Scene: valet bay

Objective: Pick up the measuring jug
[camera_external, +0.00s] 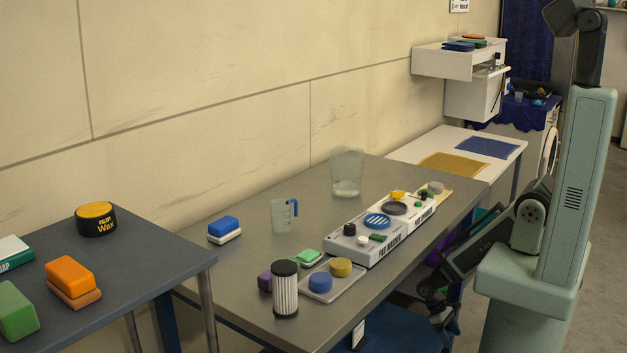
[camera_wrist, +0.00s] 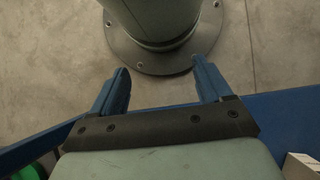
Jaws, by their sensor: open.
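The measuring jug (camera_external: 283,215) is clear with a blue handle. It stands upright on the grey table (camera_external: 250,275) in the external view, between a blue and white sponge block and the pad washer unit. My gripper (camera_wrist: 160,88) shows in the wrist view with its two blue fingers apart and nothing between them. It points down at the floor and my base. In the external view my arm hangs low at the right, beside the table's front edge, well away from the jug. The fingertips are hard to make out there.
A clear bucket (camera_external: 347,173) stands behind the jug. The pad washer (camera_external: 368,250) lies to its right. A tray (camera_external: 335,287) with round pads, a black-capped filter (camera_external: 285,290) and a green block (camera_external: 309,258) are nearer the front. The sponge block (camera_external: 224,229) is left.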

